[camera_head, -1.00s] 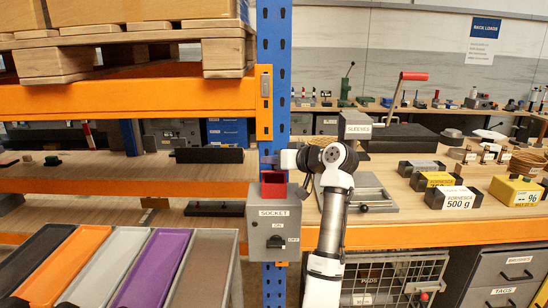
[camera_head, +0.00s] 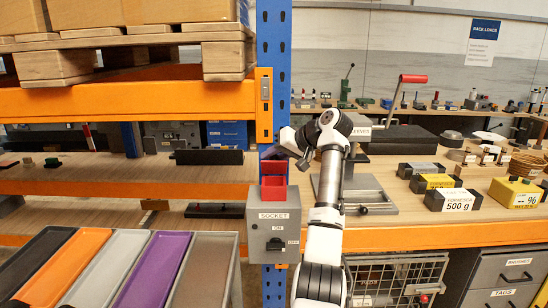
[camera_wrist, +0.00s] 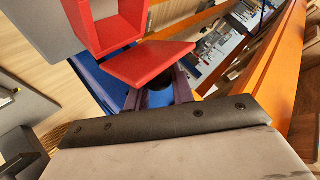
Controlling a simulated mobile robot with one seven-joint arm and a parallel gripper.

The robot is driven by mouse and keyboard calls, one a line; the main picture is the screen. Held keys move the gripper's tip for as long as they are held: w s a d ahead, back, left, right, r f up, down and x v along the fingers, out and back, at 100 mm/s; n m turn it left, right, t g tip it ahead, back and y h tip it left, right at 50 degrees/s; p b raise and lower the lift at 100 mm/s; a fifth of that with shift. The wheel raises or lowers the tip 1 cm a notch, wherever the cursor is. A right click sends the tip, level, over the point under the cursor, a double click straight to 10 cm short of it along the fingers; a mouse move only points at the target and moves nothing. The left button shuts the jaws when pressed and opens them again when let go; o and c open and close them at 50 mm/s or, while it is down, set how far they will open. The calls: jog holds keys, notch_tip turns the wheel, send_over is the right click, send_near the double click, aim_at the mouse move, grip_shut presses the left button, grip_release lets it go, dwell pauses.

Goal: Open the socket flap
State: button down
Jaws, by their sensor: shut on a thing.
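The grey socket box (camera_head: 273,228), labelled SOCKET, is fixed to the blue rack post. The red socket (camera_head: 273,194) stands on its top. Its red flap (camera_head: 273,168) is tilted up, away from the socket's mouth. In the wrist view the flap (camera_wrist: 148,62) stands out from the hollow red socket (camera_wrist: 105,22), so the inside shows. My gripper (camera_head: 272,154) is at the flap's upper edge and shut on it. In the wrist view my gripper's dark fingers (camera_wrist: 158,94) meet the flap's far edge, partly hidden behind the flap.
A dark switch handle (camera_head: 276,243) sits on the box front between ON and OFF labels. The blue post (camera_head: 273,50) and orange beam (camera_head: 130,98) are close to my gripper. Coloured trays (camera_head: 150,272) lie at lower left. Labelled weights (camera_head: 452,199) stand on the right bench.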

jog(key=c, duration=1.2)
grip_release()
